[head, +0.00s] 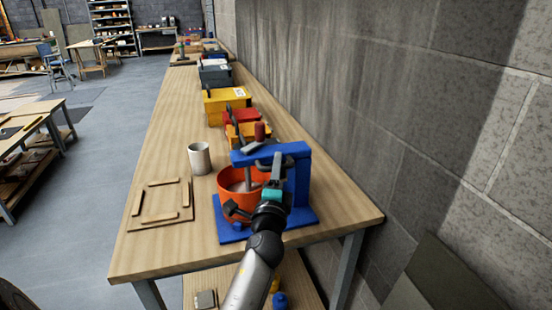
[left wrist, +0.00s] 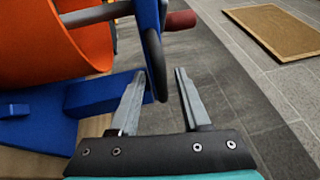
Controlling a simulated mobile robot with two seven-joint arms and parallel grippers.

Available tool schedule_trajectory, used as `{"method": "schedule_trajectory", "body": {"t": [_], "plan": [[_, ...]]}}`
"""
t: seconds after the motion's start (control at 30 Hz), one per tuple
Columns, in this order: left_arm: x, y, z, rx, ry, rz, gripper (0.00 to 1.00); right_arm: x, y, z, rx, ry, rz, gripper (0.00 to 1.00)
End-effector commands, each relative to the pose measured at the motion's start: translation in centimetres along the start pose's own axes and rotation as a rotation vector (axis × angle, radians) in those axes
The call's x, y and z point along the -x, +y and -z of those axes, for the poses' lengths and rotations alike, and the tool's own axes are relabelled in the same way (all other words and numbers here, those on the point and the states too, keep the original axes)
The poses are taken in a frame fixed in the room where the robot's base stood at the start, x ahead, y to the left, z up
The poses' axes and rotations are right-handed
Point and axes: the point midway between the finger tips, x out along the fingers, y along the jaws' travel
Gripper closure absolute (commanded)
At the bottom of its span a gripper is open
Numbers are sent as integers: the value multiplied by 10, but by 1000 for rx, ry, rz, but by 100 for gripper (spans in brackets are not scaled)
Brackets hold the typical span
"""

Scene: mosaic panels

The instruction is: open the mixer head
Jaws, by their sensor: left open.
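The blue mixer (head: 303,180) stands on its blue base near the front end of the long wooden bench. Its blue head (head: 270,151) lies level over an orange bowl (head: 236,202), with a grey beater reaching down into the bowl. My left gripper (head: 276,166) is at the front of the head, its fingers open. In the left wrist view a dark loop handle (left wrist: 154,62) on the blue head stands between the fingertips (left wrist: 160,74); the fingers are not closed on it. The orange bowl (left wrist: 45,40) shows at the upper left there. My right gripper is not in view.
A grey cup (head: 199,158) and a wooden frame panel (head: 160,204) stand left of the mixer. Yellow, red and grey boxes (head: 225,100) line the bench behind it. A block wall (head: 400,120) runs close along the right. The floor at left has open room.

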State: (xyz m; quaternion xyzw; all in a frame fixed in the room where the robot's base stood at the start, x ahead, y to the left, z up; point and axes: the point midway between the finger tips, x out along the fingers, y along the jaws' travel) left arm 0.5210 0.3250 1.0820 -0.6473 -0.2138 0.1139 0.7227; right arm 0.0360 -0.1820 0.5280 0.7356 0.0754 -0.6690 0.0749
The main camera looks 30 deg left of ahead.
Motion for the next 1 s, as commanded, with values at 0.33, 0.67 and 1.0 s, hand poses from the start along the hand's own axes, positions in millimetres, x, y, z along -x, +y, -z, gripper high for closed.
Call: {"method": "schedule_trajectory", "body": {"t": [0.33,0.67,1.0], "plan": [[2,-1,2,0,-2,0,53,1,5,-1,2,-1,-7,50],[1,-1,2,0,-2,0,79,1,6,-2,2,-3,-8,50],[1,-2,1,0,-2,0,100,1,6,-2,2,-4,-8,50]]}}
